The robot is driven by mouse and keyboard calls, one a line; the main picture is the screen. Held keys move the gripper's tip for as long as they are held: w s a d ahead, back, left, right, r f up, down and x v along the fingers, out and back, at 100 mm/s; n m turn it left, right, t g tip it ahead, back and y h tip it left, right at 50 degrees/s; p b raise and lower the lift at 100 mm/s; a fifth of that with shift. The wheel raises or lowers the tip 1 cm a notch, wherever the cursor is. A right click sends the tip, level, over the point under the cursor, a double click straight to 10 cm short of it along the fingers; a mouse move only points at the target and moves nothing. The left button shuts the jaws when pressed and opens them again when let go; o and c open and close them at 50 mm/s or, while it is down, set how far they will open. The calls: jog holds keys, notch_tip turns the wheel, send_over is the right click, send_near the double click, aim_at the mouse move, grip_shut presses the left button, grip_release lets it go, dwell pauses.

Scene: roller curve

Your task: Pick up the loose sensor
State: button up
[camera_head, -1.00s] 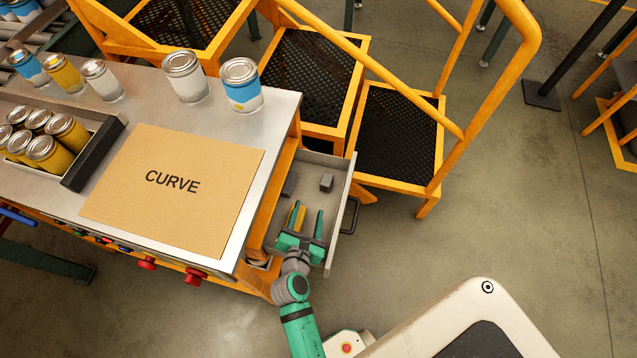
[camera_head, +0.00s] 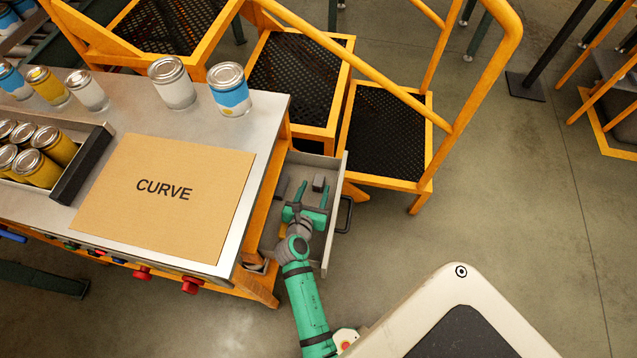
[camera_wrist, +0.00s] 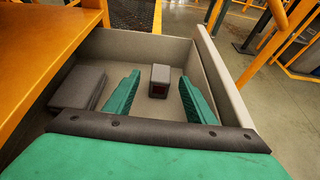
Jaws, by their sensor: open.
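A small grey box with a dark red face, which looks like the loose sensor (camera_head: 319,183), stands on the floor of an open drawer (camera_head: 335,215). In the wrist view the sensor (camera_wrist: 159,80) shows in the gap between my two green fingers, nearer the right one. My gripper (camera_head: 312,194) is open and empty, inside the drawer's outline. Its fingers point toward the sensor; I cannot tell whether their tips reach past its near side. Neither finger clearly touches it.
A flat dark grey block (camera_wrist: 78,88) lies at the drawer's left, beside the left finger. Drawer walls (camera_wrist: 222,78) close in on the right and back. The orange bench with a CURVE board (camera_head: 165,195) overhangs the left. Orange steps (camera_head: 388,135) stand behind.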

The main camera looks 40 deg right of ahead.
aim_at(319, 181)
jog(key=shift+x, duration=1.85)
jog(key=shift+s, duration=0.1)
jog(key=c, duration=1.2)
jog(key=shift+o, duration=0.2)
jog(key=shift+r, duration=0.15)
